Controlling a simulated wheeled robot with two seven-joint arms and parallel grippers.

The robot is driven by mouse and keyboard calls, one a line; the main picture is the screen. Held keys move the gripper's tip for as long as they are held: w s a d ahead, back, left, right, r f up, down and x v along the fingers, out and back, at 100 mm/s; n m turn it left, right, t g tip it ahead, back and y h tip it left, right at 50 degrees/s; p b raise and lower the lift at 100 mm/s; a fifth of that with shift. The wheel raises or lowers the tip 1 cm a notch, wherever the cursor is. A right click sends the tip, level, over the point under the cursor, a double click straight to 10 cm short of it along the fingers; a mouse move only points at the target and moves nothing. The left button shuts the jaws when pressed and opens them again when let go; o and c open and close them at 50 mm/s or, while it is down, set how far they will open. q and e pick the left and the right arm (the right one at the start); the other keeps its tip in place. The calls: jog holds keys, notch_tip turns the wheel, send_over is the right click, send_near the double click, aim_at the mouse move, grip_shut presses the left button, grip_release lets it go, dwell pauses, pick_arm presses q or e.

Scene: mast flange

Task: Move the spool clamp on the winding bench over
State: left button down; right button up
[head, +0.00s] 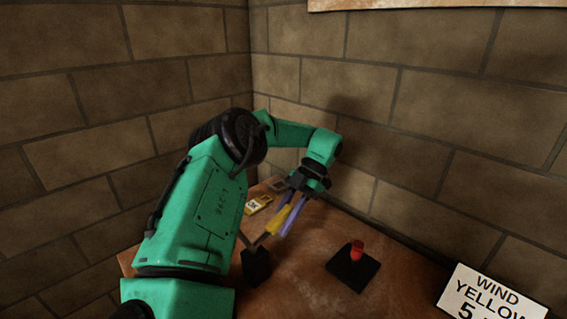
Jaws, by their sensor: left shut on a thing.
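The spool clamp appears to be the lever on a dark base (256,268) on the brown winding bench (305,285). Its thin metal arm leans up and to the right from the base and ends in a yellow handle (279,219). My left gripper (285,218), with bluish-purple fingers, reaches down from the far side and is shut on the yellow handle. The fingers hide part of the handle. My green left arm covers the left of the bench and part of the view beside the base. My right gripper is out of view.
A red knob (357,250) stands on a black square plate (352,270) to the right. A white sign (487,296) reading "WIND YELLOW 5" is at lower right, partly cut off. Block walls (430,120) close off the back.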

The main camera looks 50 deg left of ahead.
pick_arm(q)
jog(key=shift+f, duration=0.15)
dwell(0.3)
jog(key=c, duration=0.6)
grip_release()
jog(key=shift+c, duration=0.2)
